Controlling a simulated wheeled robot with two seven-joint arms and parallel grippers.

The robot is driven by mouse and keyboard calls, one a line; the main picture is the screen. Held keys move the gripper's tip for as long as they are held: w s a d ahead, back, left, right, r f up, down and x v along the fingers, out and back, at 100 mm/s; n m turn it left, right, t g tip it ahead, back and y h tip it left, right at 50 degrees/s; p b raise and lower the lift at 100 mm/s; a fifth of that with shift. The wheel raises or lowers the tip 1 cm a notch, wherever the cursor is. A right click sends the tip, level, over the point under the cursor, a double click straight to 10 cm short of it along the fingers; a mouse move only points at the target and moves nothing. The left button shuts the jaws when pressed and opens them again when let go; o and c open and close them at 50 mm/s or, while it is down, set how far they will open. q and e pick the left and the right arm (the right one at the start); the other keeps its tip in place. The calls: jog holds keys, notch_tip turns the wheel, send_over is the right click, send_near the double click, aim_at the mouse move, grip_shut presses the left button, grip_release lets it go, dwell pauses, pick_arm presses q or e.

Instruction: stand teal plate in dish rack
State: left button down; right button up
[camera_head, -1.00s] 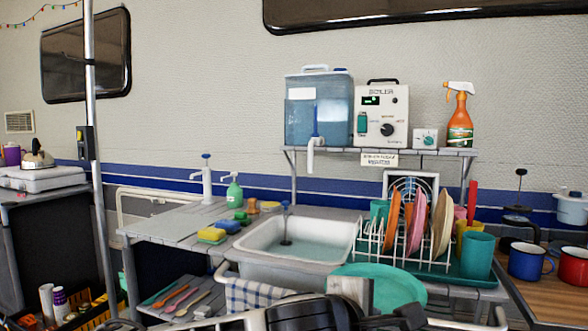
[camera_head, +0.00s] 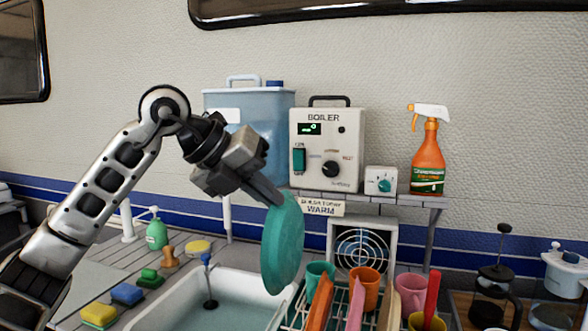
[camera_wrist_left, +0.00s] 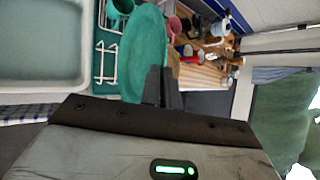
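The teal plate (camera_head: 283,243) hangs upright, nearly edge-on, over the right side of the sink in the head view. My left gripper (camera_head: 268,193) is shut on its upper rim; the left wrist view shows the fingers (camera_wrist_left: 161,88) at the teal plate (camera_wrist_left: 143,55). The dish rack (camera_head: 290,318) is at the bottom of the head view, just right of the plate, holding an orange plate (camera_head: 319,303), a pink plate (camera_head: 356,305) and a tan one (camera_head: 391,312). The plate's lower edge looks above the rack's left end; I cannot tell if they touch. My right gripper is out of view.
The sink (camera_head: 205,300) holds water, left of the rack. Teal (camera_head: 319,272), orange (camera_head: 364,285) and pink (camera_head: 410,288) cups stand behind the plates. A shelf (camera_head: 385,199) above carries the boiler (camera_head: 327,150) and spray bottle (camera_head: 428,155).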

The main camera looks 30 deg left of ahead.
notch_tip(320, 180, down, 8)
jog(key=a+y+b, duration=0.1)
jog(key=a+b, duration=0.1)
jog(key=b, duration=1.1)
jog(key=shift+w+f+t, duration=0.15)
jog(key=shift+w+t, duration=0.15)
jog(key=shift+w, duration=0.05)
dwell(0.4)
